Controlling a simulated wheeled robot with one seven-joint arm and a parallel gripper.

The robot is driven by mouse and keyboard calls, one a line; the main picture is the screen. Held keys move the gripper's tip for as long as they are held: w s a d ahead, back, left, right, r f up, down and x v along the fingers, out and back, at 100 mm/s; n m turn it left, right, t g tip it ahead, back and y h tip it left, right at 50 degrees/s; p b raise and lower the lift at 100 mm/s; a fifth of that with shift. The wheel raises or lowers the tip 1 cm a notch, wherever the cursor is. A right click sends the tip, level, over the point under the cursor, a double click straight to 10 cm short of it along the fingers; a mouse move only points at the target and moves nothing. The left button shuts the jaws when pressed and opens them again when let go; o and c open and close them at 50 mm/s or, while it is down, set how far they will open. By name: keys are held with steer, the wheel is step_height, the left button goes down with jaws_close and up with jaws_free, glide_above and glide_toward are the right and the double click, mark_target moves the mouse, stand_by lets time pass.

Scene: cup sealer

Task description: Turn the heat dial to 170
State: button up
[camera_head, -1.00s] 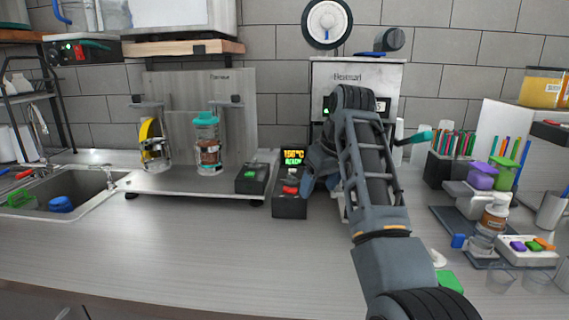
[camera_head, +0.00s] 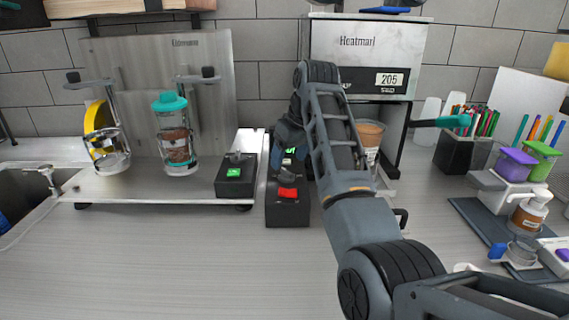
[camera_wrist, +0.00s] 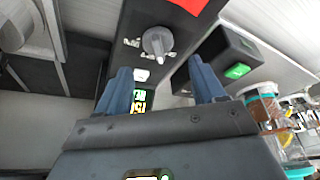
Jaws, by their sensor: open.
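The black control box (camera_head: 287,209) stands on the counter right of the steel stand. Its red button (camera_head: 288,193) shows at the front. In the wrist view, the grey heat dial (camera_wrist: 157,42) sits on the box's top, beyond my fingertips and roughly in line with the gap between them. My gripper (camera_wrist: 162,78) is open and empty, with its two blue fingers spread. The display (camera_wrist: 139,102) is partly covered, so its full reading cannot be told.
A second black box with a green button (camera_head: 233,172) stands close on the left. The Heatmarl machine (camera_head: 365,60), reading 205, stands behind on the right, with a brown cup (camera_head: 369,135) under it. Counter in front (camera_head: 180,260) is clear.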

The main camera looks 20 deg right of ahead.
mark_target(285, 169)
steer(key=shift+p+x, duration=0.3)
steer(key=shift+x, duration=1.95)
steer(key=c, duration=1)
